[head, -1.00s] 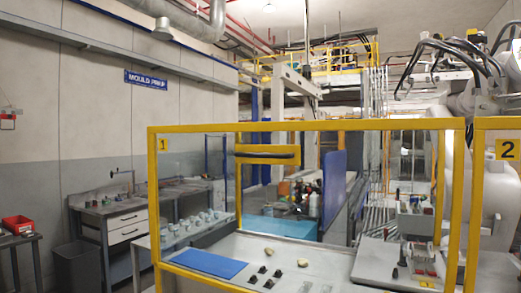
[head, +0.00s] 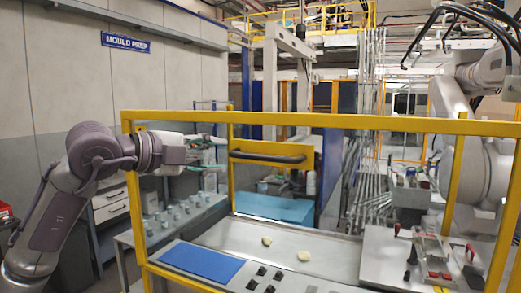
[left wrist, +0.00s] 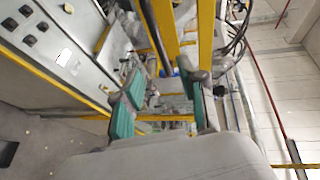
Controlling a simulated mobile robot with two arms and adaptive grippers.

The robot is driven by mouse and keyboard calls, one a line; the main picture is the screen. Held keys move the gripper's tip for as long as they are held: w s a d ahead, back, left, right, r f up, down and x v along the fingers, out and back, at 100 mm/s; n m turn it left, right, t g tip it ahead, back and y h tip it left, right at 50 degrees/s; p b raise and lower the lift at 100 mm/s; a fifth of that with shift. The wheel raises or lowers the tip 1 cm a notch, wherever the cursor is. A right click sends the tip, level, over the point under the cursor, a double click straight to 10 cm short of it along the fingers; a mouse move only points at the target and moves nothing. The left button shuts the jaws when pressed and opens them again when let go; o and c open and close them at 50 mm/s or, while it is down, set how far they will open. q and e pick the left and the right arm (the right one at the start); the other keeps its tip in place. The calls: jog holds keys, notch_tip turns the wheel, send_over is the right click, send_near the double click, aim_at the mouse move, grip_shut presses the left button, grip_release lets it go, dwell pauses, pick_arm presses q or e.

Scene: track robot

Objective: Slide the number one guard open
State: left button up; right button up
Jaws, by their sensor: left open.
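The number one guard is a yellow-framed clear panel (head: 330,122) across the front of the cell. Its dark horizontal handle (head: 267,157) sits on a yellow crosspiece at the panel's left part. My left gripper (head: 212,153) has teal finger pads, is open and empty, and points right, just left of the handle in the head view. In the left wrist view my open left gripper (left wrist: 162,98) has yellow frame bars (left wrist: 165,35) beyond and between its fingers. I cannot tell the gap in depth to the handle. The right gripper is not in view.
Behind the panel are a pale work surface with a blue mat (head: 202,261), two small cream pieces (head: 304,256) and black knobs (head: 262,271). A fixture with red-handled clamps (head: 432,250) stands at the right. A large white robot arm (head: 480,150) stands behind it.

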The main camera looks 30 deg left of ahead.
pick_arm(q)
jog(key=p, duration=0.3)
send_near(259, 158)
jog(key=w+d, duration=0.1)
jog(key=w, duration=0.2)
jog(key=p+x, duration=0.3)
jog(key=x, duration=0.4)
jog(key=shift+w+d+f, duration=0.2)
jog(key=shift+w+f, duration=0.05)
jog(key=shift+w, duration=0.1)
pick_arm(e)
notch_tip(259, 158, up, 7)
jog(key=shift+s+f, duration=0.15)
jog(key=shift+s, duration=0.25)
pick_arm(q)
jog(key=shift+a, duration=0.1)
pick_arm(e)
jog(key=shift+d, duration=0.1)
pick_arm(q)
grip_shut()
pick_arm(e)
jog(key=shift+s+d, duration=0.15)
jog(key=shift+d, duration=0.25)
